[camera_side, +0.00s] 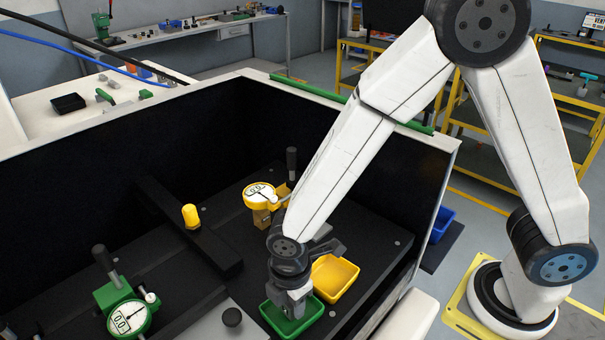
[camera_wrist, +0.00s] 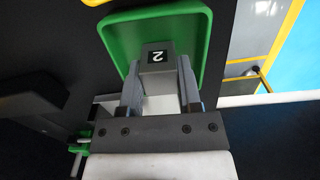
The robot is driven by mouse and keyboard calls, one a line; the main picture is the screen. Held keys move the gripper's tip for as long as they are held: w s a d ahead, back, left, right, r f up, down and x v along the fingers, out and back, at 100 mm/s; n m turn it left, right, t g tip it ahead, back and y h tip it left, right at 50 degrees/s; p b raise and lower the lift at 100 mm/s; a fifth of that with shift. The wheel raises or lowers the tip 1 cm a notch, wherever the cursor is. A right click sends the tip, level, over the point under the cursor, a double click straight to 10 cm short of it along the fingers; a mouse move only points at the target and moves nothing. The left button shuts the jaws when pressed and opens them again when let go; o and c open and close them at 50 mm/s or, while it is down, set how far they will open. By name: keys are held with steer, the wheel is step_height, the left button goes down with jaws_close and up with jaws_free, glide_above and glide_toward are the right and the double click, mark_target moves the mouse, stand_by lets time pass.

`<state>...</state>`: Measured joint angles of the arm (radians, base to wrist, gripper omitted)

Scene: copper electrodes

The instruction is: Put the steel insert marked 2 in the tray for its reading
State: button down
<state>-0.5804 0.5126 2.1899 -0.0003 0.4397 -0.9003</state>
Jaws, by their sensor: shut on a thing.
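The steel insert marked 2 (camera_wrist: 158,62) is a grey block between the two fingers of my gripper (camera_wrist: 160,88) in the wrist view. My gripper (camera_side: 292,303) is shut on it. In the side view the gripper points down over the green tray (camera_side: 309,325), and the insert is mostly hidden there. The green tray's rim also shows around the insert in the wrist view (camera_wrist: 118,32). I cannot tell whether the insert touches the tray floor. A yellow tray (camera_side: 345,268) sits right behind the green one. A green dial gauge (camera_side: 130,316) and a yellow dial gauge (camera_side: 259,194) show their readings.
Tall black walls (camera_side: 80,215) enclose the work area. A round black knob (camera_side: 232,317) stands left of the green tray.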

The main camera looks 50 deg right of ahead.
steer(key=shift+f, duration=0.2)
steer(key=c, duration=0.6)
jaws_free()
steer(key=shift+r, duration=0.1)
steer(key=shift+r, duration=6.05)
steer(key=d+f+m+t, duration=0.1)
steer(key=d+m, duration=0.4)
steer(key=d, duration=0.1)
steer(key=s+d+f+m, duration=0.1)
steer(key=d+m, duration=0.5)
steer(key=d, duration=0.1)
steer(key=d+f+m+t, duration=0.1)
steer(key=d+m, duration=0.5)
steer(key=shift+s+d+f+t, duration=0.15)
steer(key=shift+d+t, duration=0.05)
steer(key=shift+t, duration=0.1)
